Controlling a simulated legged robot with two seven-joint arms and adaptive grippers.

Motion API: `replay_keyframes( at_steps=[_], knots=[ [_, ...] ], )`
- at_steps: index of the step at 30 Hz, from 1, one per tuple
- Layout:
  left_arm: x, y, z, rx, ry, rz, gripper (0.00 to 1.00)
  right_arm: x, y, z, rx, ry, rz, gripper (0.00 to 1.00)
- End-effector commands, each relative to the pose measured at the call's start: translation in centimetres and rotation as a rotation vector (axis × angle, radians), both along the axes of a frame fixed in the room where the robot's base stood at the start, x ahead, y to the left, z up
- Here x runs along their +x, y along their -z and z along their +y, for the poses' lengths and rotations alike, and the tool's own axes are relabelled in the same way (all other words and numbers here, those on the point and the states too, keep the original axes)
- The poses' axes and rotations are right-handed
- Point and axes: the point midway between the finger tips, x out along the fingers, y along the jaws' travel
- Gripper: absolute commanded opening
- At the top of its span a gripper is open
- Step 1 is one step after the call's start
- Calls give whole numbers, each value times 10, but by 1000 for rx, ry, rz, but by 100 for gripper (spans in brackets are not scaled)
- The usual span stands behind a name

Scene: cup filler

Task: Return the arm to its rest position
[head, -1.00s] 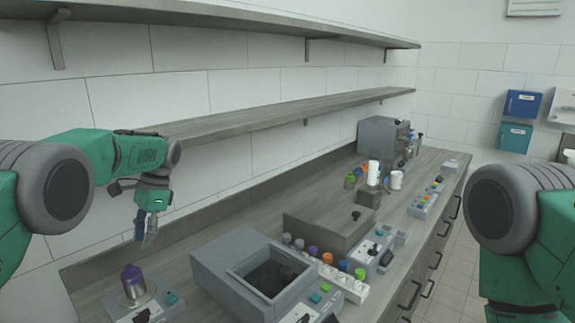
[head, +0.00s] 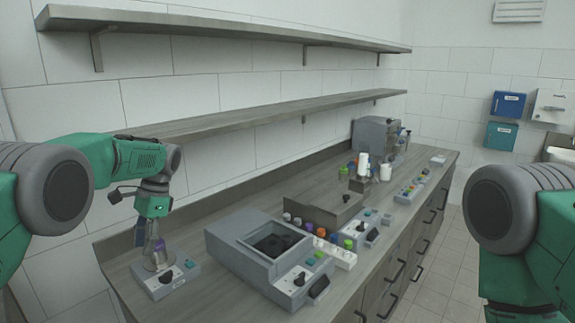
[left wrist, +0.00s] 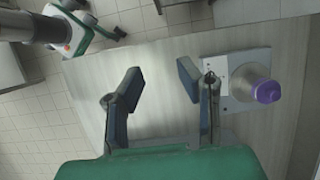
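My left gripper (head: 149,232) hangs from the left arm over the left end of the counter. In the left wrist view the left gripper (left wrist: 159,80) has its two dark fingers spread apart with only bare counter between them. A grey cup with a purple lid (left wrist: 268,91) stands on a small device (left wrist: 235,75) to the right of the fingers, clear of them. In the head view the cup (head: 157,262) is partly behind the gripper. My right arm shows at the right, but its gripper is out of view.
A grey machine with a square opening (head: 252,262) stands right of the small device (head: 168,286). Several colour-capped vials (head: 336,250) stand in a white rack beside it. Two wall shelves (head: 272,112) run above the counter. Floor (head: 428,293) is clear in front.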

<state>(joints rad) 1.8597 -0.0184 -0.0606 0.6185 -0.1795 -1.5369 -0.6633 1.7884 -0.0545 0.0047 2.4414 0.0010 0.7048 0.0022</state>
Motion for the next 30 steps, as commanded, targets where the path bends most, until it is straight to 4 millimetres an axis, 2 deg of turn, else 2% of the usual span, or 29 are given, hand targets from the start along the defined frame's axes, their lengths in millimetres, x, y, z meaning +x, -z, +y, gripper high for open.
replay_keyframes(
  at_steps=[8, 14, 17, 20, 21, 23, 24, 26, 27, 30],
  knots=[
    [-12, 62, 0, -18, -31, -28, 31, 1, 0, 0, 0, 0, -3, 40],
    [-38, 120, -2, -40, -73, -64, 31, 1, 0, 0, 0, 0, -2, 40],
    [-59, 158, -4, -57, -107, -86, 31, 1, 0, 0, 0, 0, -2, 40],
    [-94, 204, -9, -78, -161, -111, 31, 1, 0, 0, 0, 0, -1, 40],
    [-112, 223, -11, -87, -187, -124, 31, 1, 0, 0, 0, 0, -1, 40],
    [-142, 248, -16, -102, -233, -145, 31, 1, 0, 0, 0, 0, -2, 40],
    [-164, 262, -19, -110, -264, -160, 31, 1, 0, 0, 0, 0, -2, 40],
    [-198, 279, -23, -122, -313, -184, 31, 1, 0, 0, 0, 0, -2, 40],
    [-223, 288, -26, -128, -349, -199, 31, 1, 0, 0, 0, 0, -2, 40],
    [-284, 301, -33, -139, -436, -234, 31, 1, 0, 0, 0, 0, -2, 40]
  ],
)
